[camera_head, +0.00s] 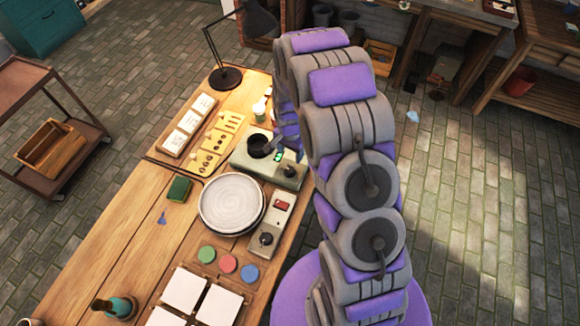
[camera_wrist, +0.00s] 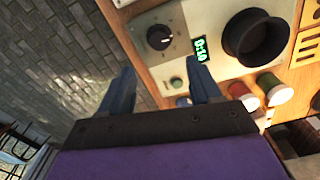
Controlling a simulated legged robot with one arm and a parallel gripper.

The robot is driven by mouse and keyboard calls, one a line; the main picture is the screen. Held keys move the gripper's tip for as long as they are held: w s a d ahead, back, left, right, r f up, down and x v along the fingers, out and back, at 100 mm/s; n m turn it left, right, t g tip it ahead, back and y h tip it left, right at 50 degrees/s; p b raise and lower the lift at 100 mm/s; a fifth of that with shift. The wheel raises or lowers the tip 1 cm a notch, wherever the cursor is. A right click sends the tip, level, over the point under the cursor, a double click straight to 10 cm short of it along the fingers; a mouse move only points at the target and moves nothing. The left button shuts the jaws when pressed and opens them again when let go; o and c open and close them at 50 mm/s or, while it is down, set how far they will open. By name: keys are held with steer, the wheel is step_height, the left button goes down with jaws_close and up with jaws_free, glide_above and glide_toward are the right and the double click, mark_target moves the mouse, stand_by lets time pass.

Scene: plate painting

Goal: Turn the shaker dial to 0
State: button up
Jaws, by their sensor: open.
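The shaker (camera_head: 265,168) is a pale box at the right edge of the wooden table, with a black round cup holder (camera_head: 259,146). Its dark dial (camera_head: 290,171) also shows in the wrist view (camera_wrist: 160,37), with a pale mark on its rim. The green display (camera_wrist: 200,50) beside it appears to read 0:10. A small green button (camera_wrist: 177,82) is below the dial. My gripper (camera_wrist: 162,71) is open and empty, its blue fingers apart. In the wrist view the dial appears beyond the fingertips, not between them. In the head view my arm hides most of the gripper.
A round pale plate (camera_head: 232,203) and a second control box (camera_head: 270,226) with a red switch stand beside the shaker. Red (camera_wrist: 271,84) and green spools or jars are near the cup holder. A black desk lamp (camera_head: 225,77) stands at the table's far end.

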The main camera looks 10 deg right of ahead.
mark_target(290, 169)
step_height(290, 169, down, 10)
stand_by(0.5)
steer(key=shift+c, duration=0.4)
steer(key=c, duration=1)
steer(key=shift+o, duration=0.2)
